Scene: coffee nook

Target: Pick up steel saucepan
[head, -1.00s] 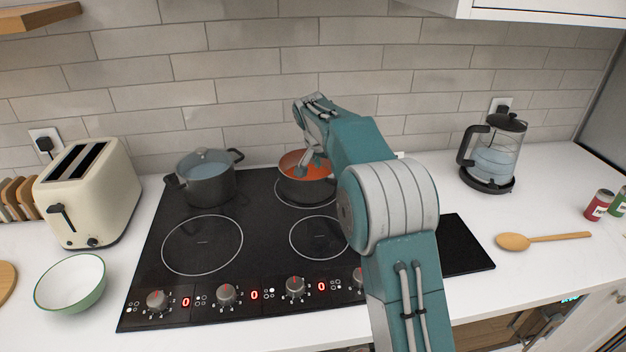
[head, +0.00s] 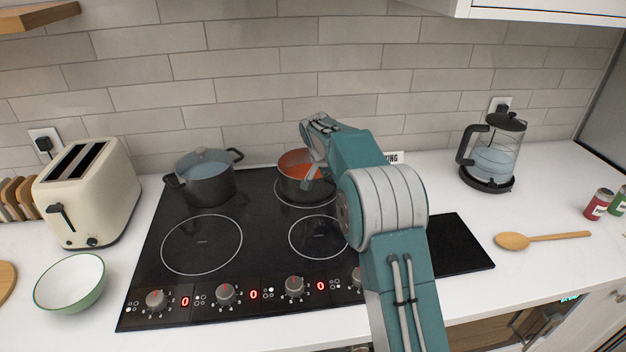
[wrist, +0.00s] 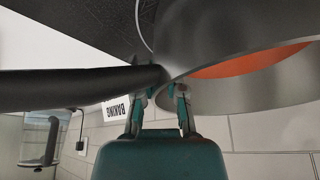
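The steel saucepan (head: 291,187), grey with orange-red contents, stands on the back right burner of the black hob. Its wall (wrist: 225,35) and long black handle (wrist: 70,88) fill much of the wrist view, which looks upside down. My gripper (head: 313,178) is down at the pan's right side in the head view. In the wrist view its two fingers (wrist: 162,98) stand apart, with their tips close to where the handle meets the pan. I cannot tell whether they touch it. My arm hides the handle in the head view.
A dark pot (head: 207,184) with pale liquid stands left on the hob (head: 265,215). A cream toaster (head: 88,190) and green-white bowl (head: 70,284) are at left. The tiled wall is close behind.

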